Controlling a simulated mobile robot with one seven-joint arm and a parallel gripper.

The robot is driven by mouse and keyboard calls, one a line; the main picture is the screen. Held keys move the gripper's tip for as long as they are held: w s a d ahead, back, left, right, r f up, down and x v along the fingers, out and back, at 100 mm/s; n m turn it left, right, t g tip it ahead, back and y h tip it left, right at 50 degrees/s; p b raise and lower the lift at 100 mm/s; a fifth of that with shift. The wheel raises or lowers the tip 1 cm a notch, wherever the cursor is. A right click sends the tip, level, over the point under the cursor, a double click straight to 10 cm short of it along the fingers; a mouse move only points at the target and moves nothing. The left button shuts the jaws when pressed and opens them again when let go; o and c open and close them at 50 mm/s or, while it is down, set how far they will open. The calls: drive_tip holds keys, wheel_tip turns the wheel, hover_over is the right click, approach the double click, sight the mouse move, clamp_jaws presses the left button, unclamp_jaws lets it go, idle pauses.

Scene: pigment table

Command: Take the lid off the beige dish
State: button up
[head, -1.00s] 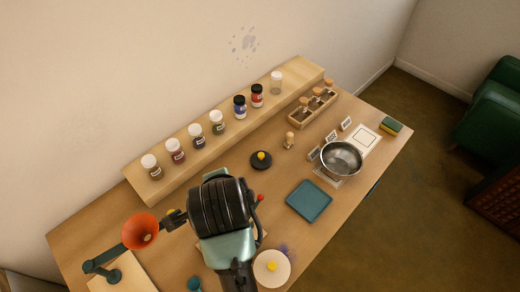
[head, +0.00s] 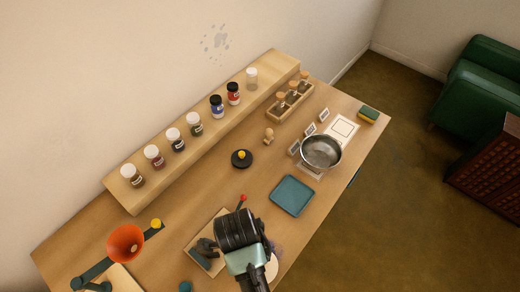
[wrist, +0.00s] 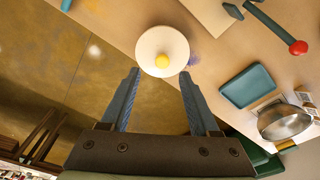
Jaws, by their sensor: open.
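The beige dish shows in the wrist view as a round pale cream disc, its lid (wrist: 150,42) on top with a yellow knob (wrist: 162,62) at the centre. In the head view only the pale right edge of the dish (head: 272,268) shows; my arm covers the rest. My gripper (wrist: 158,74) is open and empty in the wrist view. Its two blue-grey fingers point toward the dish, with the knob just beyond and between their tips. I cannot tell the height gap. The head view hides the fingers.
A blue tray (head: 292,195) and a metal bowl (head: 321,152) lie to the right. A black round piece with a yellow knob (head: 241,160) sits mid-table. Jars line the rear shelf (head: 205,140).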

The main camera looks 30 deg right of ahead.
drive_tip(key=shift+d+f+p, duration=0.2)
drive_tip(key=shift+f+p, duration=0.15)
drive_tip(key=shift+f, duration=1)
drive_tip(key=shift+d+f+p, duration=0.15)
drive_tip(key=shift+f+p, duration=0.15)
drive_tip(key=shift+f, duration=1)
clamp_jaws()
